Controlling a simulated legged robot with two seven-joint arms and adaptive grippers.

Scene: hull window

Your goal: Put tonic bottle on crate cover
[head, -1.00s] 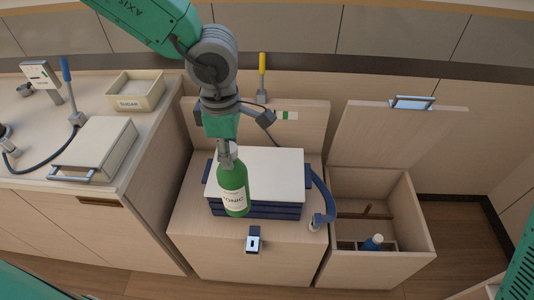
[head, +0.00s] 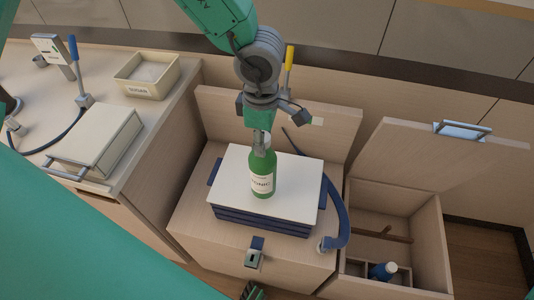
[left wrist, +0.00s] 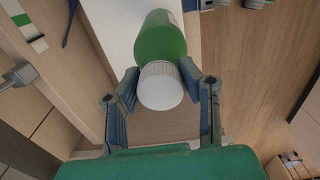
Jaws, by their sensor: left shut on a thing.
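The tonic bottle (head: 262,178) is green with a white label and white cap, and it is upright over the crate cover. The crate cover (head: 298,195) is a flat white panel on top of the dark blue crate (head: 262,222). My left gripper (head: 263,140) is shut on the bottle's top from above. In the left wrist view the fingers (left wrist: 158,88) stand on both sides of the white cap, with the green bottle (left wrist: 160,38) beyond. The bottle's base appears within the cover's outline; I cannot tell whether it touches. My right gripper is not clearly seen.
The left counter carries a sugar bin (head: 147,75) and a pale case (head: 97,138).

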